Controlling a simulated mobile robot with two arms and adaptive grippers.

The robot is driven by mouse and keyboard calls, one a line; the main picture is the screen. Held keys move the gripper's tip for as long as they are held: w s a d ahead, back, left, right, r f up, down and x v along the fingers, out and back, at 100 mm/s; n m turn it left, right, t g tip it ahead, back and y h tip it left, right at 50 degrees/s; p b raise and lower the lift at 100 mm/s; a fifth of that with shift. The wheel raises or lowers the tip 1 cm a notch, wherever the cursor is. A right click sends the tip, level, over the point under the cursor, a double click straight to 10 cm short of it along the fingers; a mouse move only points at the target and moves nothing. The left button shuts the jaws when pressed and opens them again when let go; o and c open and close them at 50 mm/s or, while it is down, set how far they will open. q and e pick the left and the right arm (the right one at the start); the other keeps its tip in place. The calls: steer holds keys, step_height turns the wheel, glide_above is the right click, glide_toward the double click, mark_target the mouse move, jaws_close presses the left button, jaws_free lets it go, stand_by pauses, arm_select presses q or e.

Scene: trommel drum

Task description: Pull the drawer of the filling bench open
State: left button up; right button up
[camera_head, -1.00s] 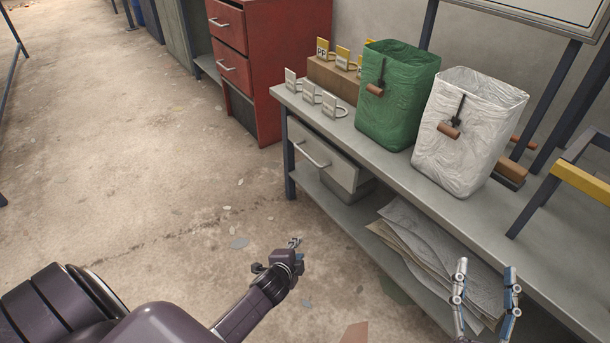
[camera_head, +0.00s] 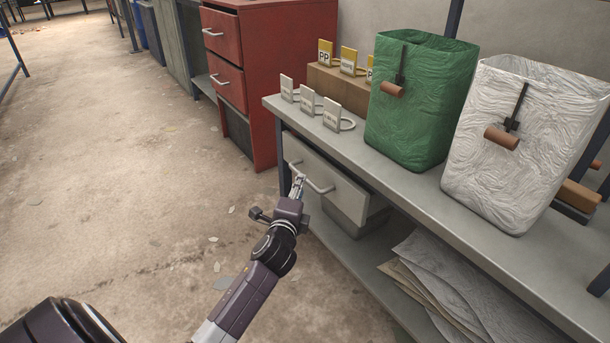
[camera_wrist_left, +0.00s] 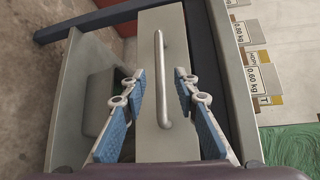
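The drawer (camera_head: 327,177) of the grey filling bench (camera_head: 390,187) is a light grey front under the bench top, with a curved metal bar handle (camera_head: 318,184). It looks shut. My left gripper (camera_head: 298,184) is in front of the drawer, close to the left part of the handle in the head view. In the left wrist view, the drawer's handle (camera_wrist_left: 162,80) stands between the two spread blue-padded fingers of the gripper (camera_wrist_left: 158,90). The fingers are open and do not touch the handle. My right gripper is out of view.
A green bag (camera_head: 418,105) and a white bag (camera_head: 520,140) stand on the bench top beside several tags (camera_head: 320,113). Stacked sheets (camera_head: 440,270) lie on the lower shelf. A red cabinet (camera_head: 284,70) stands behind.

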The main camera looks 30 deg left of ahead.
arm_select(q)
steer(key=shift+b+x, duration=1.25)
steer(key=shift+x, duration=1.9)
steer(key=shift+c, duration=0.6)
jaws_close()
